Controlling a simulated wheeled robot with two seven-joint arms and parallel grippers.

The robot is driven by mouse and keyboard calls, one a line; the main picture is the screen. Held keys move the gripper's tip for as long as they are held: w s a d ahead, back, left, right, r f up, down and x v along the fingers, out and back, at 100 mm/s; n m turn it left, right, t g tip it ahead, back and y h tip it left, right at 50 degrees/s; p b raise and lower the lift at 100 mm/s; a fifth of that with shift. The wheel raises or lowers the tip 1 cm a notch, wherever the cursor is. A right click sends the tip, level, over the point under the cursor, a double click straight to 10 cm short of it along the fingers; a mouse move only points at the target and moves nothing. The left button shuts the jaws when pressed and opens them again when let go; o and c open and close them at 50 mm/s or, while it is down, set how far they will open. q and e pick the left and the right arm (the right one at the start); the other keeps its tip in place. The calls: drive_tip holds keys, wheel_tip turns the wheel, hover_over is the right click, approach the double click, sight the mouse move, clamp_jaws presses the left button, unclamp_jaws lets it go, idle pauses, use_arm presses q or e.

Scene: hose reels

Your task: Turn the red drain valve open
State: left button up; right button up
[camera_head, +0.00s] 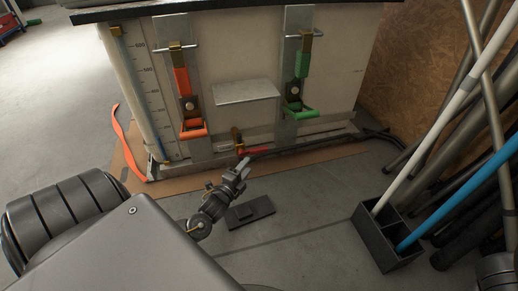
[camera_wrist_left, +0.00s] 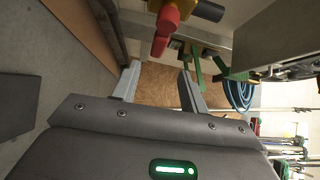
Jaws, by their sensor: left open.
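The red drain valve handle (camera_head: 255,151) sits low on the front of the pale tank, with a brass body (camera_head: 237,138) beside it. In the left wrist view the red handle (camera_wrist_left: 166,28) hangs at the top, in front of a brass part and a black pipe. My left gripper (camera_head: 242,167) is just in front of and below the valve in the head view. Its two fingers (camera_wrist_left: 158,82) are apart with nothing between them, and the handle is above the fingertips in the wrist view. I cannot tell the exact gap. My right gripper is not seen.
An orange-handled latch (camera_head: 181,80) and a green-handled latch (camera_head: 302,65) are on the tank (camera_head: 245,45), with a metal shelf (camera_head: 245,92) between them. A black hose (camera_head: 320,142) runs along the base. A black bin (camera_head: 387,241) with poles stands right. A dark plate (camera_head: 250,212) lies below the gripper.

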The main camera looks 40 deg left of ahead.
sight(257, 153)
use_arm(q)
drive_tip(key=w+b, duration=0.2)
drive_tip(key=w, duration=0.1)
drive_tip(key=w+a+b, duration=0.1)
drive_tip(key=w+b, duration=0.1)
drive_tip(key=w, duration=0.1)
drive_tip(key=w+a+b, duration=0.1)
drive_tip(key=w+b, duration=0.1)
drive_tip(key=w, duration=0.1)
drive_tip(key=shift+w+f, duration=0.3)
drive_tip(key=shift+f, duration=0.05)
drive_tip(key=shift+w+a+r, duration=0.1)
drive_tip(key=shift+w, duration=0.15)
drive_tip(key=shift+w+r, duration=0.1)
drive_tip(key=shift+w, duration=0.05)
clamp_jaws()
